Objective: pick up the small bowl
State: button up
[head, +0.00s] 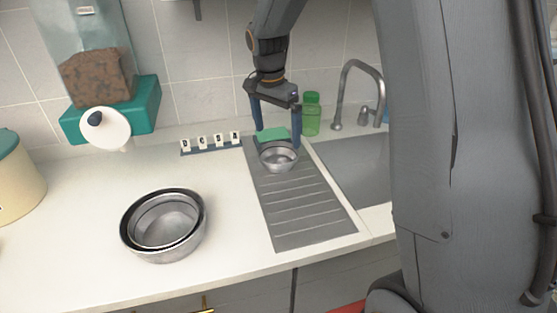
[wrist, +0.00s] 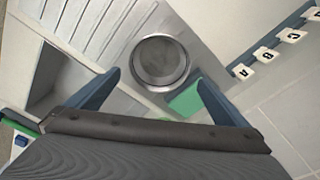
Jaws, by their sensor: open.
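The small bowl (head: 278,157) is round, metallic and upright on the grey ribbed drainboard (head: 300,205), near its back end. It also shows in the wrist view (wrist: 160,63), ahead of and between the fingers. My gripper (head: 275,142) is open and empty, its fingers pointing down above and behind the bowl. In the wrist view my gripper's fingertips (wrist: 157,78) are spread wide, with the bowl's near rim about level with them. I see no contact, though the exact height gap is hard to tell.
A green sponge (head: 272,134) lies just behind the bowl. A green bottle (head: 312,114) and the tap (head: 357,85) stand to the right, by the sink (head: 355,170). Larger nested metal bowls (head: 133,240) sit on the counter at left. Lettered tags (head: 210,143) stand along the back.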

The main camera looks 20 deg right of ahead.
jog(key=p, duration=0.2)
send_over(279, 162)
jog(key=shift+s+a+f, duration=0.15)
jog(key=shift+f, duration=1.55)
jog(key=shift+s+a+f, duration=0.1)
jog(key=shift+s+f, duration=0.05)
jog(key=shift+f, duration=1.5)
jog(key=c, duration=0.8)
jog(key=shift+o, duration=0.2)
jog(key=shift+r, duration=0.1)
